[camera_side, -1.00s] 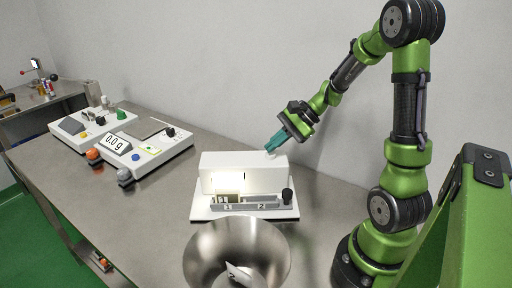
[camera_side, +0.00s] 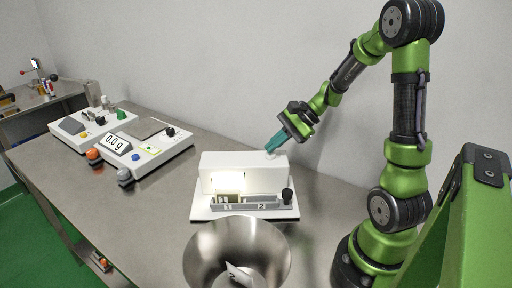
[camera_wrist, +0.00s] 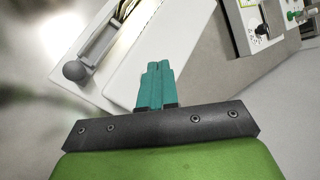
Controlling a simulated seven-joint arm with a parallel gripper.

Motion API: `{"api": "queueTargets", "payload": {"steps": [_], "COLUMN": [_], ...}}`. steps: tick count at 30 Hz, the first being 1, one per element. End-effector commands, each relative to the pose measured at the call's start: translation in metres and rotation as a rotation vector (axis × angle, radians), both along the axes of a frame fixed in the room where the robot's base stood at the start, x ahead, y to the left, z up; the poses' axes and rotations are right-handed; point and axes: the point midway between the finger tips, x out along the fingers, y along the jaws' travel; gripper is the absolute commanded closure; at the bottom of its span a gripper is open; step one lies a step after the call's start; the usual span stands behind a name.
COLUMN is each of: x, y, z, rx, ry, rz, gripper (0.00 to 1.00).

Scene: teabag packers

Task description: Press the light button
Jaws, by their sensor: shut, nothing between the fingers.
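My gripper (camera_side: 272,147) is shut and empty, with teal fingers. In the side view its tips are at the top right rear edge of the white box-shaped machine (camera_side: 222,162). In the wrist view the shut fingers (camera_wrist: 154,84) reach over the white top of the machine (camera_wrist: 185,45). A lit opening (camera_side: 228,182) glows in the machine's front. The light button itself is not visible and may be hidden under the fingertips. I cannot tell whether the tips touch the surface. A black knob (camera_side: 287,195) stands at the right of the machine's base.
A metal bowl (camera_side: 206,248) holding a white piece marked 2 stands in front of the machine. A scale (camera_side: 147,155) reading 0.0 g and another white device (camera_side: 72,125) stand to the left. A grey wall is behind. The table between scale and machine is clear.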

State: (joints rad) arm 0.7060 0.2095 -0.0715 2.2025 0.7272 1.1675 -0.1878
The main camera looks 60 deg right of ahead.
Motion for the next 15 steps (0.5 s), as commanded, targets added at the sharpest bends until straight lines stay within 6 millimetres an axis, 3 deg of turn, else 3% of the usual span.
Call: {"api": "queueTargets", "payload": {"steps": [15], "x": [-0.0004], "y": [0.0002], "z": [-0.0085], "rx": [-0.001], "ry": [0.002], "rz": [0.0], "gripper": [1.0]}}
